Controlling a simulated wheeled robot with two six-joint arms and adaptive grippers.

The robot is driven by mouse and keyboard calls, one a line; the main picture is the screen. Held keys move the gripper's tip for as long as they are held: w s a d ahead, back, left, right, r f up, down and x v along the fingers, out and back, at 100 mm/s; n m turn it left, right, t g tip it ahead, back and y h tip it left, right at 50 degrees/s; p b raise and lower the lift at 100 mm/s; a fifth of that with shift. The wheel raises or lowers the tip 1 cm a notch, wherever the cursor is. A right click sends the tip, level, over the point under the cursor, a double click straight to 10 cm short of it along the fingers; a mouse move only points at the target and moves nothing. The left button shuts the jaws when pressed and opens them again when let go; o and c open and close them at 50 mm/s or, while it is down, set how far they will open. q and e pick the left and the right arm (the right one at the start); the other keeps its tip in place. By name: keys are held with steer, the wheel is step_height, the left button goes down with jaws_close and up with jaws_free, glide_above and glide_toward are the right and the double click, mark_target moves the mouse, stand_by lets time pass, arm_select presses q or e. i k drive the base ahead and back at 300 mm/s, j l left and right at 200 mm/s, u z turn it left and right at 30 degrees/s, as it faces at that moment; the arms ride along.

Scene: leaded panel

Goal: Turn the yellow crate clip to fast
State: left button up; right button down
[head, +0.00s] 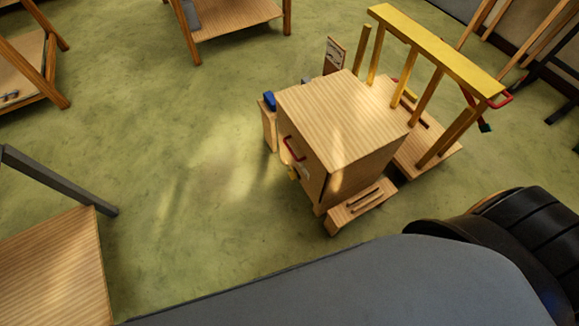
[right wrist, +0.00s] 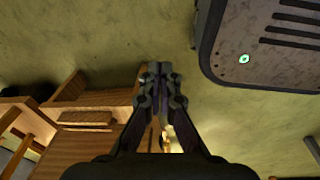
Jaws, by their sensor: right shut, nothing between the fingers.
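A wooden crate (head: 342,115) with a pale striped top stands on the green floor right of centre in the head view. A red handle (head: 293,149) is on its front left face. A small yellow piece (head: 292,172), which may be the clip, shows just below the handle; its setting is too small to read. My right gripper (right wrist: 160,70) is shut and empty in the right wrist view, beside wooden parts (right wrist: 100,125) at the left. I cannot tell whether it touches them. The clip is not clearly visible there. My left gripper is out of view.
A rack with a yellow top beam (head: 435,50) stands behind the crate to the right. A slotted wooden block (head: 360,204) sits at the crate's near side, and a blue piece (head: 269,100) at its left. Open green floor (head: 190,160) lies left of the crate.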

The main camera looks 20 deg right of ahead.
mark_target(292, 174)
steer(key=z, duration=0.3)
steer(key=i+j+z, duration=0.15)
steer(key=z, duration=0.3)
steer(key=i+j+z, duration=0.1)
steer(key=j+z, duration=0.35)
steer(key=i+j+z, duration=0.1)
steer(key=j+z, duration=0.2)
steer(key=z, duration=0.15)
steer(key=j+z, duration=0.2)
steer(key=j, duration=1)
steer(key=j+z, duration=0.15)
steer(key=j, duration=1)
steer(key=j+z, duration=0.2)
steer(key=j, duration=1)
steer(key=k, duration=0.1)
